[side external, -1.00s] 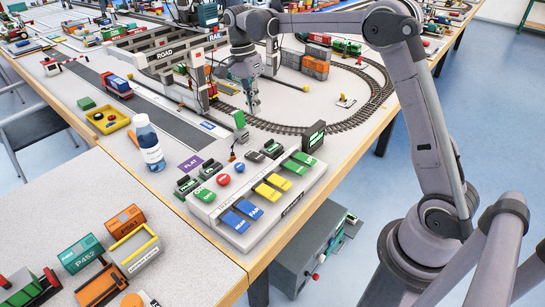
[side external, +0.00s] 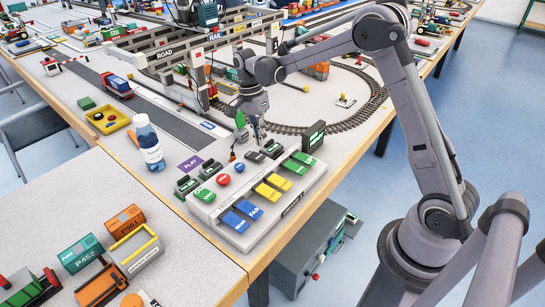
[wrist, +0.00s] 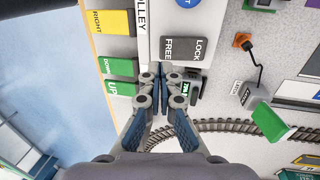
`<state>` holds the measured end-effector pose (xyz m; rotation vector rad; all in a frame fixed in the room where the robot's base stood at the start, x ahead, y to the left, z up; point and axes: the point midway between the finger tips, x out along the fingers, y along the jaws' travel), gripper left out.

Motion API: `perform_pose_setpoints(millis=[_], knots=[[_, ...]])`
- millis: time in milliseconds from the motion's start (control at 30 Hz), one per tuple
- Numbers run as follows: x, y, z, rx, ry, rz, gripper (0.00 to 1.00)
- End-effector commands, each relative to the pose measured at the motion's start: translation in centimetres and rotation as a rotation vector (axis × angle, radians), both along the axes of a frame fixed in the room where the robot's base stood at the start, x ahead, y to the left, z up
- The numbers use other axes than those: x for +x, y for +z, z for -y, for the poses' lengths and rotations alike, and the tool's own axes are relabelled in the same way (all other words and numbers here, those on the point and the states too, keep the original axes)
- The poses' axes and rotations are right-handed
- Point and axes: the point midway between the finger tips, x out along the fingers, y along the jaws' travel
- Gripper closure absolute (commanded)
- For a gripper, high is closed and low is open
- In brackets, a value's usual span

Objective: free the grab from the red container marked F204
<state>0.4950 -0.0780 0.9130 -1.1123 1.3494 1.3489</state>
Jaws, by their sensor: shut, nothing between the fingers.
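The white control panel (side external: 255,205) lies at the table's front edge, with green, yellow and blue keys. In the wrist view a grey rocker (wrist: 185,48) marked FREE and LOCK sits on it. My gripper (wrist: 162,68) is shut and empty, with its tips by the rocker's FREE end. Whether they touch it I cannot tell. In the side view my gripper (side external: 258,143) points down at the panel's far side. I cannot make out the mark F204 on any container, nor the grab, which my arm may hide.
Green keys marked UP and DOWN (wrist: 118,76) and a yellow RIGHT key (wrist: 108,22) lie left of my fingers. A dark box with a green face (side external: 314,136) stands at the panel's end. A bottle (side external: 149,148) stands left. Curved track (side external: 350,125) lies behind.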

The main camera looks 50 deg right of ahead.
Motion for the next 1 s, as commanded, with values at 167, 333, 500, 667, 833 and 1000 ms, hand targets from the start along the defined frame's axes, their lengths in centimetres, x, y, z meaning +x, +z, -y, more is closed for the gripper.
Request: perform_pose_setpoints(millis=[167,333,500,667,833,1000], knots=[[-0.4,-2.3,0.0,0.0,0.0,0.0,1.0],[-0.6,-3.4,0.0,0.0,0.0,0.0,1.0],[-0.7,-3.6,0.0,0.0,0.0,0.0,1.0],[-0.7,-3.6,0.0,0.0,0.0,0.0,1.0],[-0.9,-3.6,0.0,0.0,0.0,0.023,1.0],[-1.5,-3.9,0.0,0.001,-0.001,0.135,1.0]])
